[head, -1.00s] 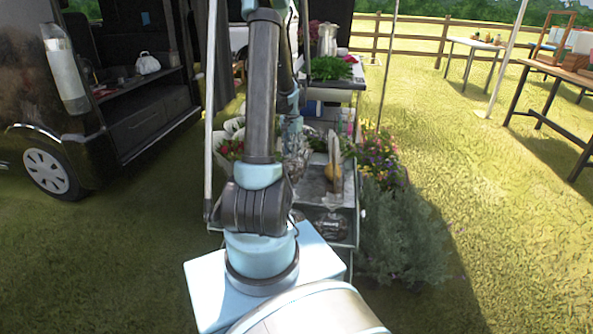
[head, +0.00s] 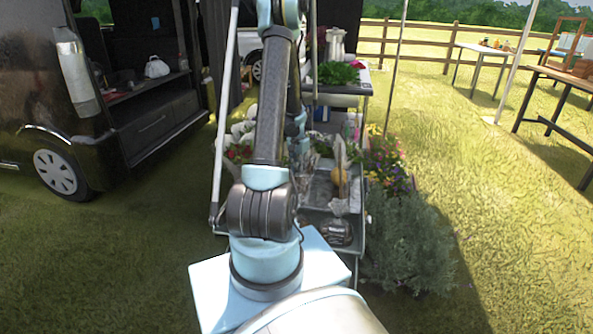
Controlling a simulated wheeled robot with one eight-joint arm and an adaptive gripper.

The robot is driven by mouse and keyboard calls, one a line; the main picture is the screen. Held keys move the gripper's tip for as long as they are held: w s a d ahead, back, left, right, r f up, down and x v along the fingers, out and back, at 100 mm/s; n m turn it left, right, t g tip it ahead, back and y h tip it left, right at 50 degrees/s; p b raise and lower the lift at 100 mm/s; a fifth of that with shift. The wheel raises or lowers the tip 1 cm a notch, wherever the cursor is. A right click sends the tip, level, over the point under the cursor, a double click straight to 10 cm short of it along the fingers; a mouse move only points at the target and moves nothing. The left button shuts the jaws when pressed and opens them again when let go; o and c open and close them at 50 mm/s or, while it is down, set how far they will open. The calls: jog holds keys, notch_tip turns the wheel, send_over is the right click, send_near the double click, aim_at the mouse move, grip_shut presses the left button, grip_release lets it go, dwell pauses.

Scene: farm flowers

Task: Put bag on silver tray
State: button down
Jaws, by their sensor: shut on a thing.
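The silver tray (head: 322,194) is a shallow grey metal tray on a cart, just beyond my base. A round brownish-yellow thing and a pale upright thing stand in it. My gripper (head: 302,161) is at the tray's left side, mostly hidden behind my arm; its fingers are hard to make out. It is shut on a greyish, glossy thing that seems to be the bag (head: 312,160), only partly visible. I cannot tell whether the bag touches the tray.
A clear-wrapped package (head: 335,232) lies on a lower level in front of the tray. Potted flowers (head: 238,150) stand left, bushy plants (head: 405,235) right. A white bag (head: 157,67) sits in the dark van (head: 70,120).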

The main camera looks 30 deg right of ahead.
jog(key=shift+f, duration=0.1)
jog(key=c, duration=1.3)
grip_release()
